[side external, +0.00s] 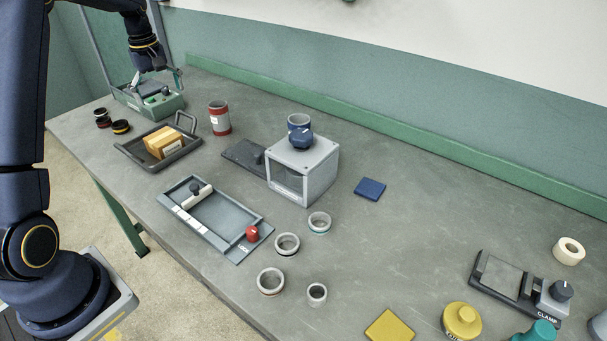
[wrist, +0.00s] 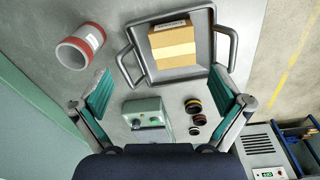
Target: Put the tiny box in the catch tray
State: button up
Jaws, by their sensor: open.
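A tan cardboard box (side external: 164,142) with a white label sits inside a dark tray with raised handles (side external: 188,147), towards the back left of the bench. In the wrist view the box (wrist: 172,50) lies against the far part of the tray (wrist: 190,73). My gripper (side external: 156,76) is open and empty, above a green device with a dark knob (side external: 160,101). In the wrist view the fingertips (wrist: 163,88) are spread wide, with the box and tray beyond them and the green device (wrist: 147,112) nearer below. No finger touches the box.
A red and grey cup (side external: 219,118) stands right of the tray. Several small dark rings (side external: 112,122) lie left of it. A grey fixture with a red knob (side external: 215,215), a clear-fronted housing (side external: 303,170) and loose rings (side external: 287,243) are further right. The bench edge is close to the tray.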

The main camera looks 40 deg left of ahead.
jog(key=s+d+r+m+t, duration=0.1)
jog(key=s+d+r+m, duration=0.25)
jog(key=d, duration=0.35)
jog(key=s+d+r+m+t, duration=0.1)
jog(key=s+d+r+m, duration=0.1)
jog(key=d+r, duration=0.35)
jog(key=s+d+r+m+t, duration=0.1)
jog(key=s+d+r+m, duration=0.15)
jog(key=d, duration=0.65)
jog(key=s+d+f+m+t, duration=0.2)
jog(key=s+d+f+m, duration=0.1)
jog(key=s+d+m, duration=0.4)
jog(key=s+d, duration=0.2)
jog(key=s, duration=0.2)
jog(key=shift+s+f+m, duration=0.25)
jog(key=shift+s+m, duration=0.15)
